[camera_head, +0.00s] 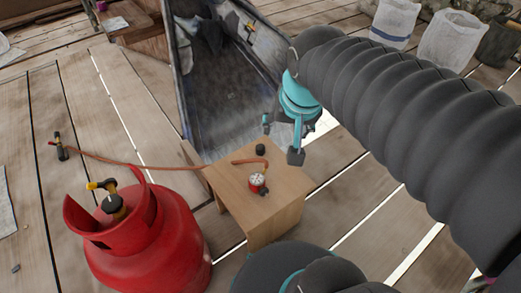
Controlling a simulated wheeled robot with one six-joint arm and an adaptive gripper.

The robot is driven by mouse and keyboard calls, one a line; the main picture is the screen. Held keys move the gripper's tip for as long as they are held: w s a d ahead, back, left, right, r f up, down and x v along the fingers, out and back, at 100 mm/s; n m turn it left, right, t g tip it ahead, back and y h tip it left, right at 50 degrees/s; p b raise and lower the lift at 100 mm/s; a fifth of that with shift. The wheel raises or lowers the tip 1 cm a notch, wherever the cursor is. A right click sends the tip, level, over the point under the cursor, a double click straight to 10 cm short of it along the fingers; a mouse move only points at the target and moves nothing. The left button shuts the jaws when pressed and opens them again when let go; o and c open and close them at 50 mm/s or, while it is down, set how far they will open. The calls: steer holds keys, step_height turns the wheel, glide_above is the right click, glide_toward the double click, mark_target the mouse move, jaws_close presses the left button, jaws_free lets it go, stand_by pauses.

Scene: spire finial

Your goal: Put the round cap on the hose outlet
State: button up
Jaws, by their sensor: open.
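A small dark round piece (260,149), which looks like the cap, stands on the far part of a low wooden box (270,216). A red fitting with a pale round face (257,181) sits nearer on the box top, with a brass-coloured part beside it. An orange hose (150,164) runs to the box and ends close to this fitting; I cannot tell which opening is the hose outlet. My gripper (281,141), teal and dark, is open and empty. In the picture its fingers are just right of the dark piece, apparently above the box.
A red gas cylinder (150,245) with a brass valve stands left of the box. A torch-like tool (59,147) is at the hose's far end. White sacks (395,20) stand at the upper right.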

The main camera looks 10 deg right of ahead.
steer(key=w+f+m+g+b, duration=0.2)
steer(key=w+f+m, duration=0.45)
steer(key=w, duration=0.65)
steer(key=m+g+b, duration=0.1)
steer(key=m+g, duration=0.2)
steer(key=m, duration=0.4)
glide_above(259, 146)
step_height(259, 146, down, 12)
steer(key=shift+d, duration=0.35)
steer(key=shift+w+f, duration=0.1)
steer(key=shift+f, duration=0.05)
step_height(259, 146, down, 8)
steer(key=shift+f+b, duration=0.25)
steer(key=shift+b, duration=0.55)
steer(key=shift+a+f+b, duration=0.15)
steer(key=shift+f+b, duration=0.1)
steer(key=shift+f, duration=1.05)
steer(key=shift+a+f+b, duration=0.15)
steer(key=shift+f+b, duration=0.05)
steer(key=shift+f, duration=1.1)
